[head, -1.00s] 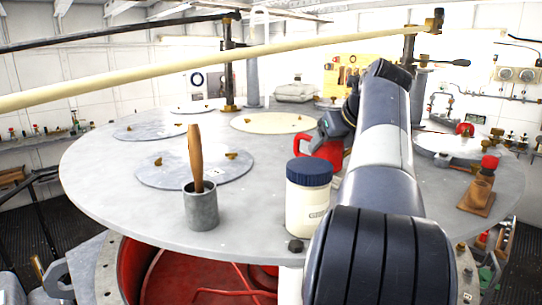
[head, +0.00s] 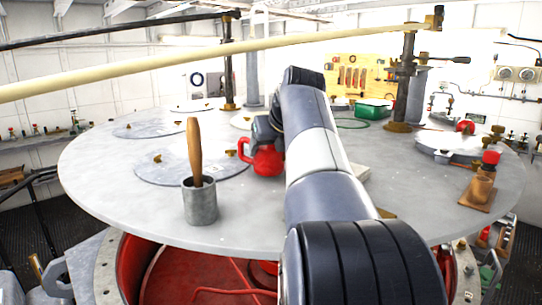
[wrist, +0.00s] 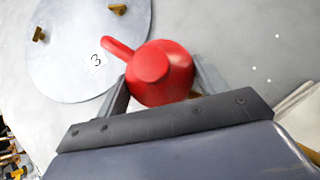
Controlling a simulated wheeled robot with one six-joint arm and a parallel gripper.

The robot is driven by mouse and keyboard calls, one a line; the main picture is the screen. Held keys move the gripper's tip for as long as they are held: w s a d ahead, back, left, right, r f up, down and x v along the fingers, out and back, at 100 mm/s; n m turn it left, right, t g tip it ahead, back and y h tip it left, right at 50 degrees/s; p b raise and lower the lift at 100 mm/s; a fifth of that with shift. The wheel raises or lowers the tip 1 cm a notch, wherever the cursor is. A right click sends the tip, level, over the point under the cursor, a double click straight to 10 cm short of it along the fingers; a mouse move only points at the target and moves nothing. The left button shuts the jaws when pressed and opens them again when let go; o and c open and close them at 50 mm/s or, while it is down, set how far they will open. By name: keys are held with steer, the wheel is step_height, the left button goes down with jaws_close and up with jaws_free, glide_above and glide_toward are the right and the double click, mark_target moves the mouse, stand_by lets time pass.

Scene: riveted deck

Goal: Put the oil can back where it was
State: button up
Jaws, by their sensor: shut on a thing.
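The red oil can (head: 264,160) is in my gripper, just right of the round grey hatch plate (head: 165,172) in the head view. In the wrist view the can (wrist: 163,68) sits between the two fingers of my gripper (wrist: 160,88), which is shut on it. Its red arm points up and left toward the plate marked 3 (wrist: 75,25). I cannot tell whether the can's base touches the deck.
A grey cup with a wooden-handled tool (head: 200,205) stands at the front left. A green box (head: 373,109) and a post (head: 403,85) are behind my arm. A wooden block with a red-topped piece (head: 480,190) is at the right. Deck right of my arm is mostly clear.

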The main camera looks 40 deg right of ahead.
steer(key=shift+f+b, duration=0.3)
steer(key=shift+f, duration=0.3)
steer(key=shift+f, duration=0.1)
steer(key=o, duration=1.2)
steer(key=shift+c, duration=0.2)
steer(key=shift+s+r, duration=0.15)
steer(key=shift+r, duration=0.15)
steer(key=v, duration=1.1)
steer(key=shift+s, duration=0.25)
steer(key=shift+r, duration=0.15)
